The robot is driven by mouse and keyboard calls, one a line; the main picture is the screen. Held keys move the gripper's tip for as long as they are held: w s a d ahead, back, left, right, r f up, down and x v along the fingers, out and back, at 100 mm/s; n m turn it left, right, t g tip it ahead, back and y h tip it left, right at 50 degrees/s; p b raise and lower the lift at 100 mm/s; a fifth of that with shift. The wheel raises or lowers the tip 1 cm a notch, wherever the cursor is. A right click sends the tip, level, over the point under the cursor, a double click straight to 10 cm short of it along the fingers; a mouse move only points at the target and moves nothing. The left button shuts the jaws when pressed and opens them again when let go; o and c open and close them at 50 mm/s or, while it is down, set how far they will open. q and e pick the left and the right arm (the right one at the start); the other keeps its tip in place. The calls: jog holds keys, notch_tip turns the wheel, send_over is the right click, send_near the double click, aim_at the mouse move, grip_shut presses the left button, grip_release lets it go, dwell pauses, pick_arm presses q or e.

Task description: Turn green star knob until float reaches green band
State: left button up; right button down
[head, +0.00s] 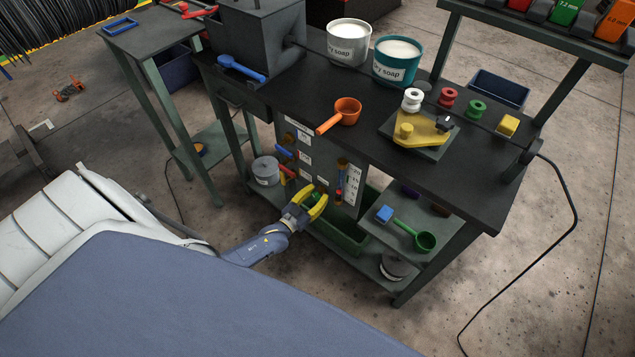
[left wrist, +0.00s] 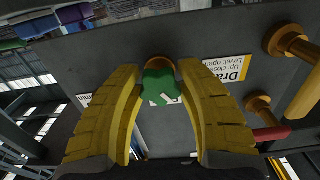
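The green star knob (head: 315,196) sits low on the front panel of the dark workbench. My left gripper (head: 317,204), with yellow fingers, is at the knob. In the left wrist view the green knob (left wrist: 162,86) shows between the two spread fingertips (left wrist: 159,74), with a finger on either side; firm contact cannot be seen. A narrow upright gauge (head: 341,178) with a white scale (head: 353,185) stands right of the knob. It has an orange top and a small red part low down; the float and green band cannot be made out clearly. My right gripper is out of view.
Red and blue handles (head: 287,172) project from the panel left of the knob. A green bin (head: 342,236) sits below it. A grey can (head: 265,171) is at the left, and a shelf with a green scoop (head: 425,241) is at the right.

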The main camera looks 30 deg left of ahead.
pick_arm(q)
grip_shut()
jog(key=shift+n, duration=0.3)
jog(key=n, duration=0.5)
jog(key=shift+a+r, duration=0.1)
jog(key=n, duration=0.5)
jog(key=shift+n, duration=0.4)
jog(key=n, duration=0.6)
jog(key=shift+a, duration=0.1)
jog(key=n, duration=0.6)
jog(key=shift+a+n, duration=0.1)
jog(key=shift+n, duration=0.2)
jog(key=shift+f, duration=0.2)
